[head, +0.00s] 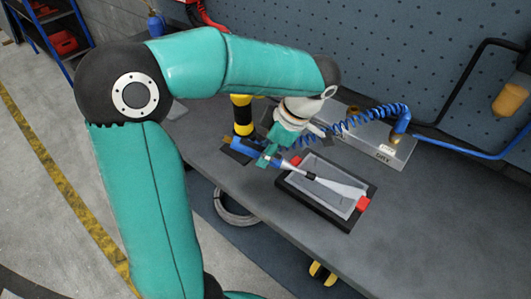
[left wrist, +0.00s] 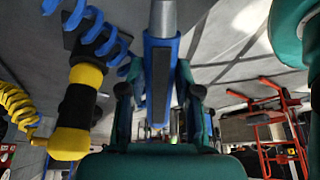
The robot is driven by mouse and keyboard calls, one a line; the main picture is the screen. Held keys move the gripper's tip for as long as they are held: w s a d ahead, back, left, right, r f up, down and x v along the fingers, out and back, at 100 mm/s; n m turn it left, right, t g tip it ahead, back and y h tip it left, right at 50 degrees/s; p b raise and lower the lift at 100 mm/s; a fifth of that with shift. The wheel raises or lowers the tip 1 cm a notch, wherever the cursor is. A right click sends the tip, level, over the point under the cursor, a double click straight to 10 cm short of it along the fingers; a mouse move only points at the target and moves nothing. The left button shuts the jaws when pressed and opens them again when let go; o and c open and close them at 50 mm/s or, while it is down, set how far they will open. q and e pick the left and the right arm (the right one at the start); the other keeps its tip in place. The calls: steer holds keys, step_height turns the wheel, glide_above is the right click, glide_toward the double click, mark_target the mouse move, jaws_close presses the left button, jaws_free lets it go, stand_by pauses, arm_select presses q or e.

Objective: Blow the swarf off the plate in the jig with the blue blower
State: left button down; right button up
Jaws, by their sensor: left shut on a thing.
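My left gripper (head: 272,152) is shut on the blue blower (head: 250,145) above the bench. The blower's nozzle points right and down over the jig (head: 336,221), a black frame with red clamps at two corners. The grey plate (head: 318,204) lies in the jig. A pale cone spreads from the nozzle tip across the plate. I cannot make out any swarf on the plate at this size. In the left wrist view the blower (left wrist: 159,75) stands between the two fingers. My right gripper is not in view.
A blue coiled hose (head: 370,117) runs to a fitting on a grey box (head: 372,142) behind the jig. A yellow and black tool (head: 242,115) stands left of the gripper. The bench (head: 440,230) is clear to the right, with a pegboard wall behind.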

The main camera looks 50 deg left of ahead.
arm_select(q)
steer(key=shift+w+a, duration=0.4)
steer(key=shift+w, duration=0.05)
steer(key=shift+s+d+b, duration=0.3)
steer(key=shift+s+d, duration=0.5)
steer(key=shift+s, duration=0.1)
steer(key=c, duration=1.6)
jaws_free()
jaws_close()
steer(key=shift+r+p, duration=2)
steer(key=shift+r, duration=1)
